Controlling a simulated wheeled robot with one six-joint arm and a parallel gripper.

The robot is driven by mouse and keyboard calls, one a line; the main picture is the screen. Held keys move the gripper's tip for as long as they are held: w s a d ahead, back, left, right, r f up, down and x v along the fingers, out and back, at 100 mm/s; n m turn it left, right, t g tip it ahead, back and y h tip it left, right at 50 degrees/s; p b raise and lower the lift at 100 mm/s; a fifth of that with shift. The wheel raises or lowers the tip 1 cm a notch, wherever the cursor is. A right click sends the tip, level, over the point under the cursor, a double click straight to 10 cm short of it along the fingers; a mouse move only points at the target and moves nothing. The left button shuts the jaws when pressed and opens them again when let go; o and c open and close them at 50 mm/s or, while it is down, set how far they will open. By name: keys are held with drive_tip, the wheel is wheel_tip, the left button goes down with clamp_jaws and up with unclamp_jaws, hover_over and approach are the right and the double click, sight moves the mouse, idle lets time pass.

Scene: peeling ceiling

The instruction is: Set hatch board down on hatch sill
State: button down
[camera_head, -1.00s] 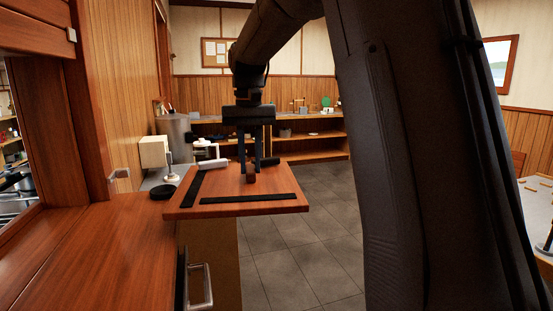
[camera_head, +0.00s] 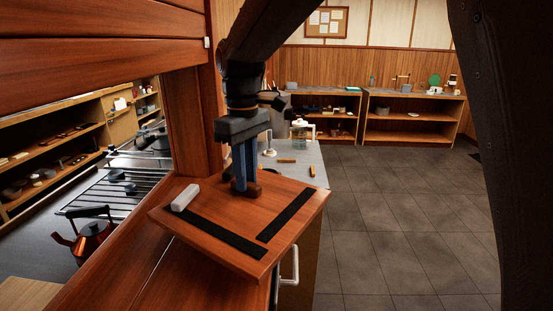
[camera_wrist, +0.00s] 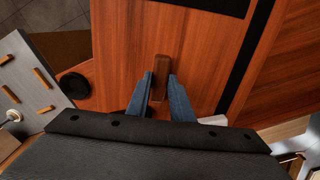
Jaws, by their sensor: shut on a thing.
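The hatch board (camera_head: 222,216) is a reddish wooden panel with two black strips and a small dark wooden handle (camera_wrist: 161,72). My gripper (camera_head: 244,186) is shut on this handle, with a blue finger on each side of it. The board also fills much of the wrist view (camera_wrist: 205,65). In the head view the board lies roughly flat, at an angle over the right part of the wooden hatch sill (camera_head: 118,272), with its right part out past the sill. I cannot tell whether its underside touches the sill. The board hides part of the sill.
A white block (camera_head: 185,197) shows at the board's left corner. A wooden post (camera_head: 194,120) rises behind. Left, through the opening, are a red-black kettle (camera_head: 88,243) and a rack (camera_head: 115,190). A grey worktop (camera_head: 300,158) lies behind the board. The tiled floor (camera_head: 400,220) at right is clear.

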sight(202, 215)
drive_tip(key=s+a+n+p, duration=0.1)
drive_tip(key=s+a, duration=0.1)
drive_tip(key=s+a+r+n+p, duration=0.1)
drive_tip(key=s+a+n, duration=0.1)
drive_tip(key=s+a, duration=0.1)
drive_tip(key=s+a+n+p, duration=0.2)
drive_tip(key=s+a, duration=0.1)
drive_tip(key=shift+a+r, duration=0.15)
drive_tip(key=shift+r, duration=0.1)
drive_tip(key=shift+s+a+f+n, duration=0.1)
drive_tip(key=shift+s+a+n, duration=0.15)
drive_tip(key=shift+n, duration=0.15)
drive_tip(key=shift+f+b, duration=1.5)
drive_tip(key=shift+f, duration=0.55)
drive_tip(key=shift+p, duration=0.3)
drive_tip(key=shift+f, duration=0.2)
drive_tip(key=shift+f+b, duration=0.7)
drive_tip(key=shift+f, duration=0.6)
drive_tip(key=shift+f, duration=0.3)
drive_tip(key=c, duration=1.5)
unclamp_jaws()
drive_tip(key=shift+d, duration=0.1)
